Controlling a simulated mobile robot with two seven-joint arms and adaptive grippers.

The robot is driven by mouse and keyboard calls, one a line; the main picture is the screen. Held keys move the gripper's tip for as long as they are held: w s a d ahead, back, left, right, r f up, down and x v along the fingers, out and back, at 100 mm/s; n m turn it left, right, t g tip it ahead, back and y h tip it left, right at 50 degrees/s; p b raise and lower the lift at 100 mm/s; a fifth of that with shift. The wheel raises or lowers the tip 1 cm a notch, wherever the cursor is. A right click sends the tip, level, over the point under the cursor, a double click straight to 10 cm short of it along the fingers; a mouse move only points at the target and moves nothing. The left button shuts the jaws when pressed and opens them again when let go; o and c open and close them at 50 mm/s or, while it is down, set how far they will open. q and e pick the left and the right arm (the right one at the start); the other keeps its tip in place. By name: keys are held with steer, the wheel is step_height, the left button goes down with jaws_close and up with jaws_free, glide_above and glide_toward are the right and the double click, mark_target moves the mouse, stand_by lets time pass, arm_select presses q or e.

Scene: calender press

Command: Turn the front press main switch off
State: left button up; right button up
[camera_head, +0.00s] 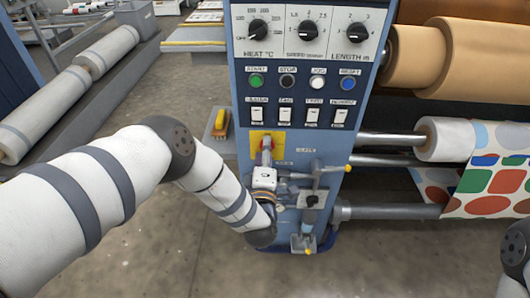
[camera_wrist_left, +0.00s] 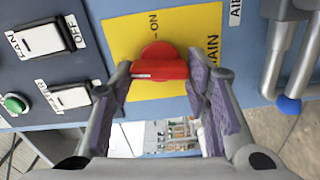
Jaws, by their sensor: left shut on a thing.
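The main switch shows in the left wrist view as a red handle (camera_wrist_left: 160,69) on a yellow plate (camera_wrist_left: 195,30) with an ON mark and a MAIN label beside it. The handle lies crosswise to the ON mark's line. My left gripper (camera_wrist_left: 159,80) has its two fingers shut on the handle's two ends. In the head view my left gripper (camera_head: 265,150) is at the yellow plate (camera_head: 279,139) low on the blue panel and hides most of the switch. My right gripper is not in view.
Above the switch are rocker switches (camera_head: 285,115), push buttons (camera_head: 288,81) and dials (camera_head: 307,30). A yellow-tipped lever (camera_head: 330,169) projects to the right below it. Rollers with patterned fabric (camera_head: 490,170) are at the right. Open floor (camera_head: 150,250) lies at the left.

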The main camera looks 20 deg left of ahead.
arm_select(q)
steer(key=shift+f+n, duration=0.1)
steer(key=shift+n, duration=0.8)
steer(key=o, duration=1.2)
steer(key=shift+c, duration=0.2)
steer(key=shift+s, duration=0.15)
steer(key=v, duration=1.1)
steer(key=shift+s, duration=0.35)
